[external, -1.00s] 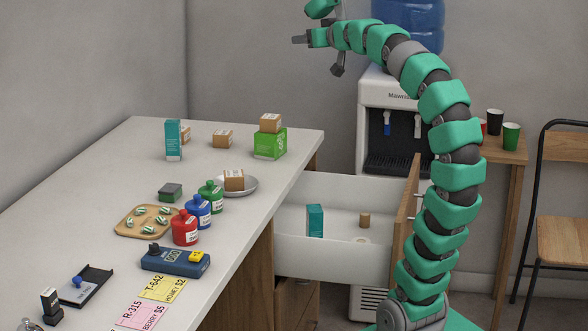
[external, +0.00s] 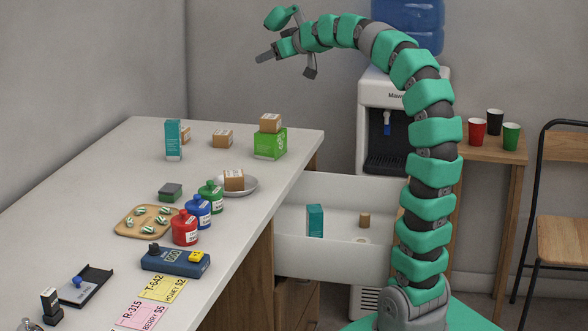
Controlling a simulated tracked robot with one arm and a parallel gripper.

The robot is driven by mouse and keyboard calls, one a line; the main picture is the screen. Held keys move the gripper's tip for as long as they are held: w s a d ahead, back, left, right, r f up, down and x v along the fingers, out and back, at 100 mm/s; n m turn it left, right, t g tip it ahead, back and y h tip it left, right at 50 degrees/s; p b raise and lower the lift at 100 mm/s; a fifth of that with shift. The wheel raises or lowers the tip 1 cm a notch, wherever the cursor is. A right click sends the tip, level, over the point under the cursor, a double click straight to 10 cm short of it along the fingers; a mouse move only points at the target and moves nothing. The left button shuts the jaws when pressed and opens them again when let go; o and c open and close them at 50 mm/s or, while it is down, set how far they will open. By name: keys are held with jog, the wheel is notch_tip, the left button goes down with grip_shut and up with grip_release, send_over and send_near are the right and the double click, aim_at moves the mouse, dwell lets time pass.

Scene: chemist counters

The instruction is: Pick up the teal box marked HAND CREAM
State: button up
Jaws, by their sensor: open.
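A tall teal box (external: 173,140) stands upright at the far left of the counter. Another teal box (external: 315,221) stands inside the open drawer. The lettering on both is too small to read, so I cannot tell which is marked HAND CREAM. My gripper (external: 271,38) is open and empty, high in the air above the far end of the counter, well apart from both boxes.
Small cardboard boxes, a green carton (external: 270,144) and a bowl (external: 250,186) stand on the counter (external: 120,165). Red, blue and green bottles and a wooden tray (external: 126,228) are nearer. The drawer (external: 340,190) also holds a small brown item (external: 365,220). A water dispenser (external: 372,95) stands behind my arm.

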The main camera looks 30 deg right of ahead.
jog(key=w+a+f+n+g+y+p, duration=0.35)
jog(key=w+a+f, duration=0.25)
jog(key=w+f, duration=0.3)
jog(key=n+g+y+p, duration=0.2)
jog(key=n+y+p, duration=0.1)
jog(key=n+p, duration=0.15)
send_near(179, 125)
jog(key=w, duration=0.1)
jog(key=shift+m, duration=0.3)
jog(key=x, duration=0.9)
jog(key=shift+f, duration=0.2)
jog(key=shift+d+f+x, duration=0.1)
jog(key=shift+f+x, duration=0.1)
jog(key=shift+x, duration=0.75)
jog(key=shift+d+f+x, duration=0.15)
jog(key=shift+f+x, duration=0.05)
jog(key=shift+x, duration=0.7)
jog(key=shift+w+a+f, duration=0.3)
jog(key=shift+a, duration=0.25)
jog(key=c, duration=1.1)
